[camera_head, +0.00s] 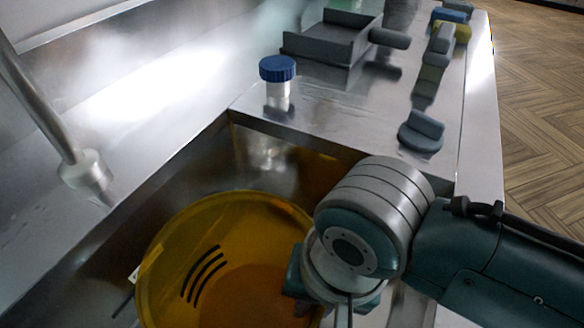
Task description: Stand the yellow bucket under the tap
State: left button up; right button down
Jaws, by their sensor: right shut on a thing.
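The yellow bucket (163,268) is in the sunken steel sink, its open top facing up toward me. Its lower part is hidden by the picture's bottom edge. My right gripper (302,272) is at the bucket's right side and shut on it; my wrist hides most of the fingers. My left gripper is not in view.
The steel counter (330,121) runs behind the sink. On it stand a blue-capped jar (277,82), a grey tray (327,46), a dark scraper-like thing (421,132) and several small tools at the back. Wood floor (540,110) lies to the right.

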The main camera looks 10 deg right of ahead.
jog(key=shift+f, duration=0.1)
jog(key=shift+f, duration=0.1)
jog(key=c, duration=1.4)
grip_release()
jog(key=shift+f, duration=0.1)
jog(key=o, duration=0.5)
jog(key=shift+c, duration=0.2)
